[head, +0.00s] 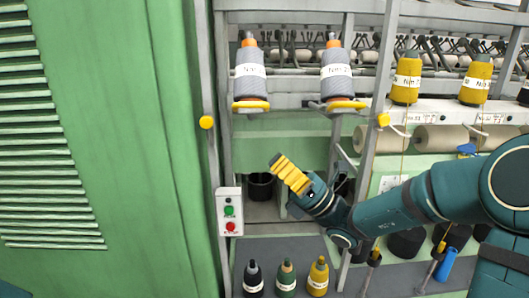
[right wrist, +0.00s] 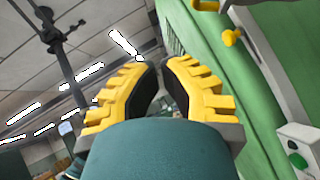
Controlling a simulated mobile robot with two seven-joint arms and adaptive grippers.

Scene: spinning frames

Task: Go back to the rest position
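My right arm comes in from the right in the head view. Its gripper (head: 290,174) with yellow fingers points up and left, in front of the spinning frame and below the two grey yarn bobbins. In the right wrist view the two yellow fingers (right wrist: 160,85) with black pads stand apart, with a gap between them and nothing held. My left gripper shows in neither view.
Grey bobbins (head: 250,72) (head: 336,70) and yellow bobbins (head: 407,80) (head: 477,80) hang on the frame. A button box (head: 230,212) is left of my gripper. Black, green and yellow cones (head: 286,279) stand below. A green cabinet (head: 110,130) fills the left.

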